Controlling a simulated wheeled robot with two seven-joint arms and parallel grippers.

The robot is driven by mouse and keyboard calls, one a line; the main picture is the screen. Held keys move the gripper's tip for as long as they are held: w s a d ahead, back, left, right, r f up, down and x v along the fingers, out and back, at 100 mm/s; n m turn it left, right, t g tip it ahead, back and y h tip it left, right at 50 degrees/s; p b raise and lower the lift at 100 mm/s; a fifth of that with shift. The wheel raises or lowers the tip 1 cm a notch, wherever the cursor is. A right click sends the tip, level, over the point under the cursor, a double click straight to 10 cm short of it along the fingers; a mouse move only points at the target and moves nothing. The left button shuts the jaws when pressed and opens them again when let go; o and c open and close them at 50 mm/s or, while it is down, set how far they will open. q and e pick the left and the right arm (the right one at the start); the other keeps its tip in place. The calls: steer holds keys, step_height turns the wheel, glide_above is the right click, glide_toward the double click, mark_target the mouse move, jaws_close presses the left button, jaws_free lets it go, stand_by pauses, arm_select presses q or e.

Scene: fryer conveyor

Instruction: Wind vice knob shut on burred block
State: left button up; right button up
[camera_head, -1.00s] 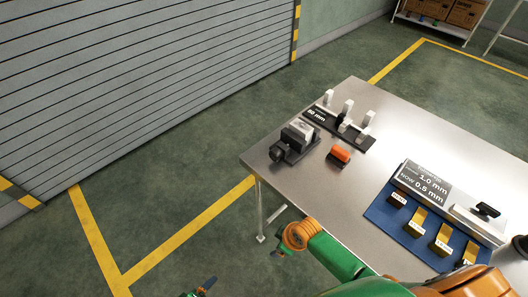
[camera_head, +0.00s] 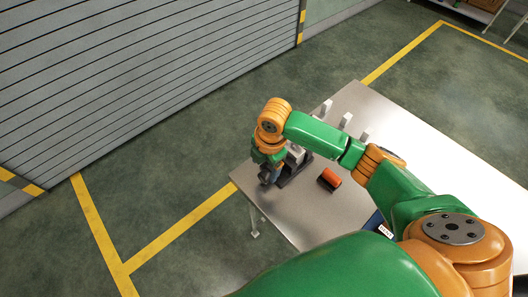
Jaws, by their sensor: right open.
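The dark vice (camera_head: 291,173) stands near the left corner of the steel table, partly covered by my right arm. A strip of the pale block (camera_head: 296,153) shows between its jaws; burrs are too small to make out. My right gripper (camera_head: 267,179) points down at the vice's near left end, where the knob is. Its fingers are open, but small and partly hidden behind the wrist. I cannot tell whether they touch the knob, which is mostly covered. My left gripper is out of view.
An orange and black piece (camera_head: 330,179) lies just right of the vice. Pale uprights (camera_head: 345,121) stand behind my forearm. The steel table (camera_head: 300,225) has bare surface in front of the vice. My arm hides most of the blue mat (camera_head: 376,222).

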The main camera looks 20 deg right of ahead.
mark_target(268, 178)
steer(key=shift+w+d+f, duration=0.35)
steer(key=shift+d, duration=0.2)
steer(key=f, duration=0.2)
steer(key=a+f, duration=0.1)
steer(key=f, duration=0.1)
steer(key=shift+s, duration=0.35)
steer(key=shift+w+f, duration=0.1)
steer(key=shift+f, duration=0.35)
steer(key=shift+w+d+f, duration=0.1)
steer(key=shift+w+f, duration=0.1)
jaws_close()
steer(key=shift+s+r+t+p, duration=0.2)
steer(key=shift+s+t+p, duration=0.1)
steer(key=shift+t+p, duration=0.65)
steer(key=shift+s+d+f+t+y+p, duration=0.1)
steer(key=shift+t+y+p, duration=0.4)
steer(key=shift+t, duration=0.05)
steer(key=shift+s+f+t+y, duration=0.1)
steer(key=shift+f+t+y, duration=0.2)
steer(key=shift+t, duration=0.6)
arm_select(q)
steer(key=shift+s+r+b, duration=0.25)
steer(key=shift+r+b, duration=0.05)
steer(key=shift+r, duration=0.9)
arm_select(e)
steer(key=shift+s+t+y, duration=0.1)
steer(key=shift+t+y, duration=0.2)
steer(key=shift+t, duration=0.4)
